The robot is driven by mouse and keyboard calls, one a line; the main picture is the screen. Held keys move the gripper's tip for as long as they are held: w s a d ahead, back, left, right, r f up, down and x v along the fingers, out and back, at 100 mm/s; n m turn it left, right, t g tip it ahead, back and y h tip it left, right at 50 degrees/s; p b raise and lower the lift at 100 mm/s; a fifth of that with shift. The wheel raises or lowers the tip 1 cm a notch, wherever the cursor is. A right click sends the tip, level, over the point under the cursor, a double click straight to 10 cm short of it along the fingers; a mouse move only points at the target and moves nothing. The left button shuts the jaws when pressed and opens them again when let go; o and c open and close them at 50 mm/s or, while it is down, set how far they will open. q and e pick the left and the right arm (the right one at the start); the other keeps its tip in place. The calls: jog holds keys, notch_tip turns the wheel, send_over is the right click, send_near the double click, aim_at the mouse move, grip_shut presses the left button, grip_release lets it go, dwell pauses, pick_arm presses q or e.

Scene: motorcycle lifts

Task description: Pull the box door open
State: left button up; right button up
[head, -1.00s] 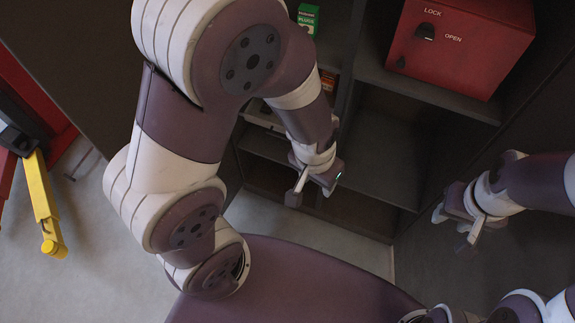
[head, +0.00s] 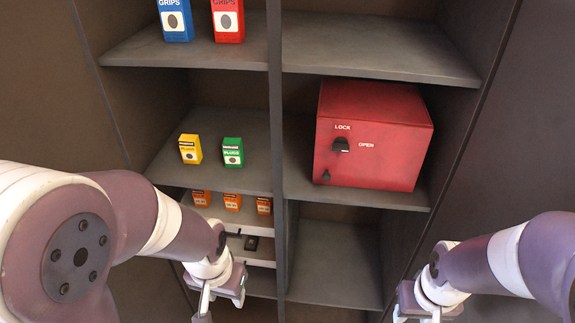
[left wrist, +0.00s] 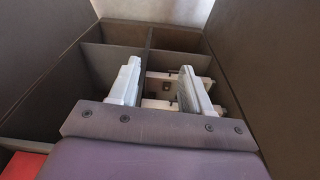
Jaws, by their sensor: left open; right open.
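The red box (head: 372,140) stands on a right-hand shelf of the dark cabinet in the head view. The door looks shut. My left gripper (head: 206,299) is below and left of the box, in front of the lower left shelves, apart from it. The left wrist view shows its two fingers (left wrist: 158,88) apart with nothing between them. My right gripper (head: 428,316) is below and right of the box, empty, its fingertips partly cut off by the frame edge.
The cabinet's vertical divider (head: 276,150) stands left of the box. Blue (head: 175,20) and red (head: 228,20) grips boxes, yellow (head: 190,149) and green (head: 232,152) plugs boxes and several small orange boxes stand on left shelves. The compartment below the box (head: 335,260) looks empty.

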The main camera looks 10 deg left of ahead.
pick_arm(q)
jog(key=d+f+m+h+b, duration=0.1)
jog(key=d+f+m+b, duration=0.15)
jog(key=d+f, duration=0.6)
jog(key=w+d+n+t+h+b, duration=0.25)
jog(key=w+d+t, duration=0.45)
jog(key=d, duration=0.5)
jog(key=n+t+y, duration=0.4)
jog(key=n+t, duration=0.6)
send_near(326, 175)
jog(key=w, duration=0.2)
jog(key=w+p, duration=0.1)
jog(key=w, duration=0.2)
jog(key=w+p, duration=0.1)
jog(key=w, duration=0.2)
jog(key=shift+w+f, duration=0.25)
jog(key=shift+f, duration=0.1)
grip_shut()
